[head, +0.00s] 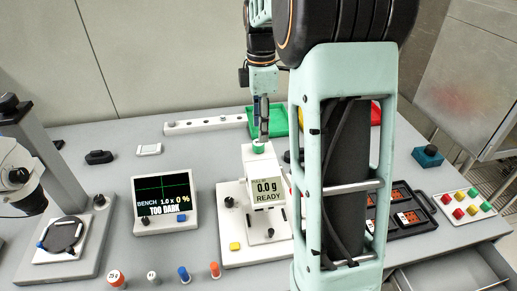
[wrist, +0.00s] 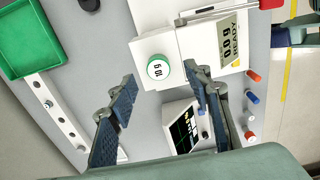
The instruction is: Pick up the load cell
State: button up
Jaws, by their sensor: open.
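A round white-topped piece with a green rim, marked 10 g, sits on top of the white pull tester (head: 232,190); I take it as the load cell (head: 258,147). It also shows in the wrist view (wrist: 158,69), label facing up. My gripper (head: 262,128) is open and empty just above it in the head view. In the wrist view the two dark fingertips of the gripper (wrist: 160,90) stand apart, one on either side of the cell in the picture. I cannot tell whether they touch it. The tester's display (head: 267,188) reads 0.0 g READY.
A red-rimmed 25 g piece (head: 116,278) and a small white piece (head: 152,277) stand at the front, near blue and orange pegs (head: 215,270). A bench screen (head: 161,204) reads TOO DARK. A green tray (wrist: 30,38) and white rail (wrist: 60,118) lie behind.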

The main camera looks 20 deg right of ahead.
aim_at(257, 148)
jog(key=f, duration=0.5)
jog(key=shift+w+a, duration=0.25)
jog(key=shift+c, duration=0.2)
grip_shut()
